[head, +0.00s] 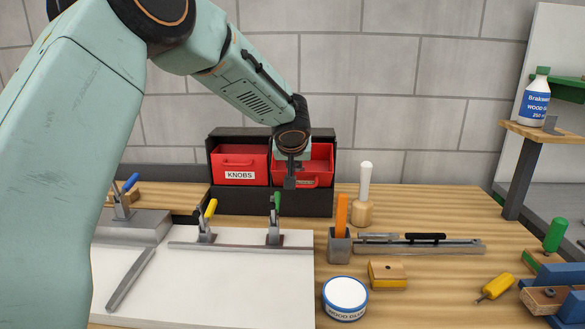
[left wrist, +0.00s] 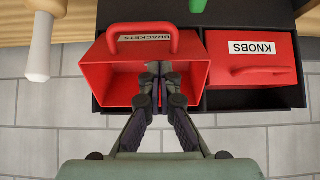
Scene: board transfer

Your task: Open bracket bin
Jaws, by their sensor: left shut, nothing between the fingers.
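The bracket bin (head: 321,158) is a red bin in the right half of the black housing on the bench. It is tipped open, and part of its inside shows. In the left wrist view the bin (left wrist: 108,82) shows its BRACKETS label and red handle. My left gripper (head: 290,182) is in front of this bin in the head view and hides part of it and its label. In the left wrist view the gripper's fingertips (left wrist: 161,70) are together with nothing between them, over the bin's opening. Whether they touch the bin is unclear. My right gripper is not in view.
The red KNOBS bin (head: 239,163) beside it is closed. A white-handled mallet (head: 363,195) stands right of the housing. In front are toggle clamps on a white board (head: 220,285), a grey holder (head: 340,246) and a glue tub (head: 345,298).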

